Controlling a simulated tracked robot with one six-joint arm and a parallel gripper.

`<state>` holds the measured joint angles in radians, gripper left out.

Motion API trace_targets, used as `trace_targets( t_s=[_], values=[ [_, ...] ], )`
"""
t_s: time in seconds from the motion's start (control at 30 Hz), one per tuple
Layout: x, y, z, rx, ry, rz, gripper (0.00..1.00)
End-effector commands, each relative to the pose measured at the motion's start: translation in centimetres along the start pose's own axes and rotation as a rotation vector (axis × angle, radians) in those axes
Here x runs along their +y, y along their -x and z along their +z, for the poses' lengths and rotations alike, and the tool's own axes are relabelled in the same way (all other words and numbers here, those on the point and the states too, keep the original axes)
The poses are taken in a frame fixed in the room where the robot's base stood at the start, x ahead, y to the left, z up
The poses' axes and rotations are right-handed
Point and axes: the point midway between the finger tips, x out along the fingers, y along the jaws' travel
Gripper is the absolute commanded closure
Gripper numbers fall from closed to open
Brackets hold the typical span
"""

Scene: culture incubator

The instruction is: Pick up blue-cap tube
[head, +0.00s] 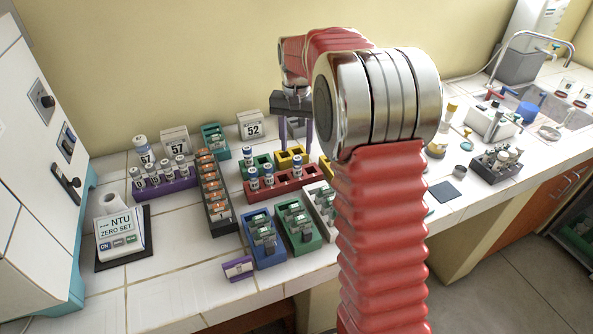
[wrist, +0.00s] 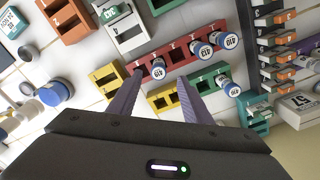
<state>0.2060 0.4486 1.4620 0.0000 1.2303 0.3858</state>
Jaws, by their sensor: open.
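Several tubes with blue caps stand in view. In the head view, one (head: 268,174) stands among others in a red rack (head: 283,188), and another (head: 248,156) stands behind it in a green rack (head: 262,160). Which blue-cap tube is meant cannot be told.
A yellow rack (head: 291,156) stands behind the red one. Blue (head: 265,252) and green (head: 300,235) slotted holders stand in front. A purple rack (head: 170,187) of tubes and an orange-slotted stack (head: 216,205) stand left.

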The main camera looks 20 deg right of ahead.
Motion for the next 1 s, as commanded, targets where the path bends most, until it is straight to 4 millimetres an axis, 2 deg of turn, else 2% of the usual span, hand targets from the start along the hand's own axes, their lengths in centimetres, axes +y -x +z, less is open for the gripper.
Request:
trace_targets(
  t_s=[0.43, 1.0],
  values=[
    [0.3, -4.8, -0.1, -0.002, -0.001, 0.001, 0.55],
    [0.3, -5.1, -0.1, 0.000, -0.001, 0.000, 0.55]
  ],
)
